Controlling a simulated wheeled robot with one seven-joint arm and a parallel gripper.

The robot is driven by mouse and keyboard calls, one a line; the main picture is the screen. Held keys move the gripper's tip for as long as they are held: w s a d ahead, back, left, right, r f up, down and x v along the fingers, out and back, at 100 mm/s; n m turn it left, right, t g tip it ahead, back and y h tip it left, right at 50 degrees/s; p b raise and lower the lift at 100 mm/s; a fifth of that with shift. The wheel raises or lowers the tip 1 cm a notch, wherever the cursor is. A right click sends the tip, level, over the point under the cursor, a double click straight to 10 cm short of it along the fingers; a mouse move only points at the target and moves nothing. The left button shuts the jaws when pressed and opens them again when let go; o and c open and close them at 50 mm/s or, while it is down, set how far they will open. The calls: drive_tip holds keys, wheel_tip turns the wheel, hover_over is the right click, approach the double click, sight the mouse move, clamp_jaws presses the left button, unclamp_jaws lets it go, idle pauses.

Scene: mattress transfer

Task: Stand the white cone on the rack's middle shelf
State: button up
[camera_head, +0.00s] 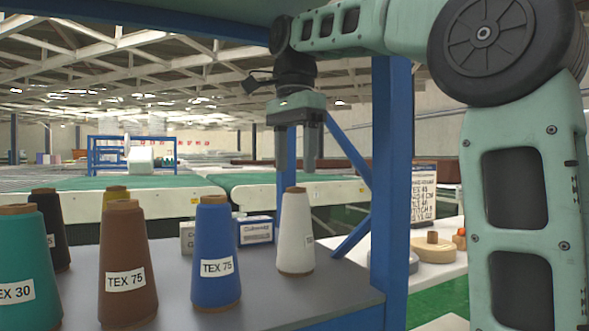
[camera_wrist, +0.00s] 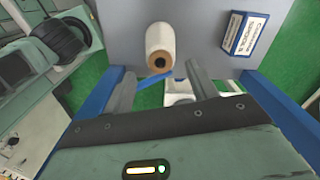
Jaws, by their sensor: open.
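The white cone (camera_head: 294,235) stands upright at the right end of a grey shelf board (camera_head: 262,301), near its edge. My gripper (camera_head: 296,167) is open and empty, pointing down above the cone's brown tip and apart from it. In the wrist view the cone (camera_wrist: 160,38) shows ahead of the gap between the two fingers (camera_wrist: 158,82), with its tip toward the camera. The blue-framed rack (camera_head: 391,185) holds this board, and another board is overhead. I cannot tell which level is the middle shelf.
A blue cone (camera_head: 215,255), a brown cone (camera_head: 126,268) and a teal cone (camera_head: 25,265) stand left of the white one. Small boxes (camera_head: 255,230) lie behind it. The blue post stands close on the right. A white table (camera_head: 452,265) lies beyond.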

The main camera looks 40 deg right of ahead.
wheel_tip(320, 180, up, 6)
drive_tip(key=p, duration=0.2)
drive_tip(key=shift+r, duration=0.2)
idle(0.6)
